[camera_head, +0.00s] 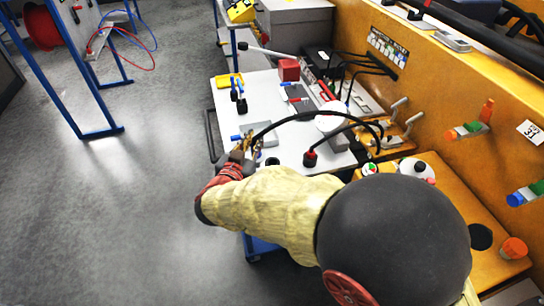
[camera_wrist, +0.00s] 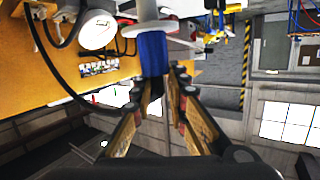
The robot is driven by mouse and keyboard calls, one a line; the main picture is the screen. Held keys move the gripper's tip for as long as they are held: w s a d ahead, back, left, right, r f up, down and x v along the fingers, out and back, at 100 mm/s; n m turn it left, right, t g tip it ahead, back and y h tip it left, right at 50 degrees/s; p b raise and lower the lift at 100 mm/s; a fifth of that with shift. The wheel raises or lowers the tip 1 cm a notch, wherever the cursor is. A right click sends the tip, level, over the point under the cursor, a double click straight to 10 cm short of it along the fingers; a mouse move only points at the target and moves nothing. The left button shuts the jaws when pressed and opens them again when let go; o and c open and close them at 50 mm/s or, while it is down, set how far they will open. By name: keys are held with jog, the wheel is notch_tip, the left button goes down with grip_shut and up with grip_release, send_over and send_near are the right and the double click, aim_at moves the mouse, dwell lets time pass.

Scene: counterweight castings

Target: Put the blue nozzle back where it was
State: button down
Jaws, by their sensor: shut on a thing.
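The blue nozzle (camera_wrist: 153,55) shows in the wrist view, between and just beyond the fingertips of my gripper (camera_wrist: 160,88). My gripper is shut on it. A pale round flange or disc sits at its far end in that view. In the head view my gripper (camera_head: 246,150) is over the left front edge of the white table top (camera_head: 285,150). A small blue piece (camera_head: 236,138) shows beside the fingers there; I cannot tell whether it is the nozzle. The nozzle's resting place cannot be made out.
A black hose (camera_head: 320,115) arcs from near my gripper across the table. A grey block (camera_head: 262,133), red block (camera_head: 289,70) and yellow tray (camera_head: 227,81) stand on the table. An orange wall panel (camera_head: 450,90) bounds the right.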

jog(key=w+d+f+b, duration=0.5)
jog(key=w+f, duration=0.3)
jog(key=f, duration=0.3)
jog(key=shift+w+b, duration=0.25)
jog(key=shift+b, duration=0.4)
jog(key=shift+f, duration=0.15)
jog(key=shift+f, duration=0.3)
jog(key=c, duration=1.7)
grip_release()
jog(key=shift+c, duration=0.2)
jog(key=shift+r, duration=0.15)
